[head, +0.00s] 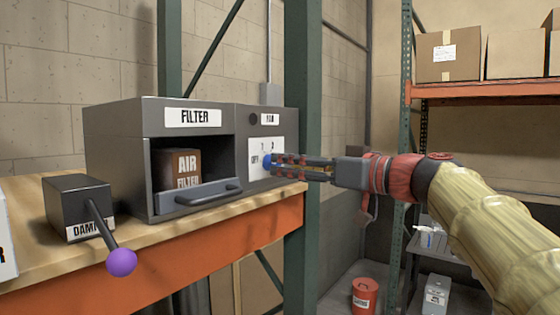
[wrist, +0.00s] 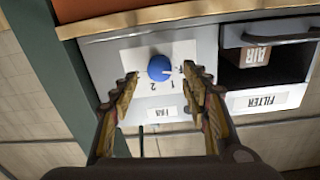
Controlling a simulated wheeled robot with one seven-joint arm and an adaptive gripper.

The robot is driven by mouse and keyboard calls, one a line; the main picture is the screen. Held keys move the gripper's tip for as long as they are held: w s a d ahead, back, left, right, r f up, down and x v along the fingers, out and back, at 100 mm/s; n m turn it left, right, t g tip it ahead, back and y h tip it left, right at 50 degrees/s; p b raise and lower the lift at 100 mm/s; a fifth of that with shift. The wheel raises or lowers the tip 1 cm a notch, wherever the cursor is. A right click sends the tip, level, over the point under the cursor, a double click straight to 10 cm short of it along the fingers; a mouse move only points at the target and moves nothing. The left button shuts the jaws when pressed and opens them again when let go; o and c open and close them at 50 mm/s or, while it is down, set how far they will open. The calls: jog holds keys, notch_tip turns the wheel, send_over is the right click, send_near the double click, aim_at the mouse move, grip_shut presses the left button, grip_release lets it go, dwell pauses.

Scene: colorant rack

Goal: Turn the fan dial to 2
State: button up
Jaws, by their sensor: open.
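The fan dial (wrist: 160,68) is a round blue knob on a white plate (wrist: 185,48) on the grey fan box. The wrist view shows it upside down, with the marks 1 and 2 beside it. A small pale mark on the knob seems to face the OFF side, but it is too small to be sure. My gripper (wrist: 161,75) is open, its fingers on either side of the dial with gaps showing. In the head view the dial (head: 267,160) is partly hidden behind my gripper (head: 276,166).
The filter box (head: 120,150) with its open drawer stands left of the fan panel. A damper lever with a purple knob (head: 121,262) sticks out at the bench front. A green post (head: 301,90) stands close behind my gripper.

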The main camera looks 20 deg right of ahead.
aim_at(277, 164)
jog(key=shift+p+x, duration=0.35)
jog(key=shift+x, duration=1.45)
jog(key=shift+c, duration=0.3)
jog(key=c, duration=1.1)
jog(key=shift+f+m+b, duration=0.1)
jog(key=shift+m+b, duration=0.2)
jog(key=shift+m, duration=0.1)
jog(key=m+b, duration=0.2)
jog(key=m, duration=0.1)
jog(key=shift+m, duration=0.3)
jog(key=shift+d+m+g+p, duration=0.15)
jog(key=shift+m+p, duration=0.35)
jog(key=shift+m, duration=3.3)
jog(key=shift+a+m+g+p, duration=0.15)
jog(key=shift+m+p, duration=0.35)
jog(key=shift+m, duration=3.3)
jog(key=shift+d, duration=0.1)
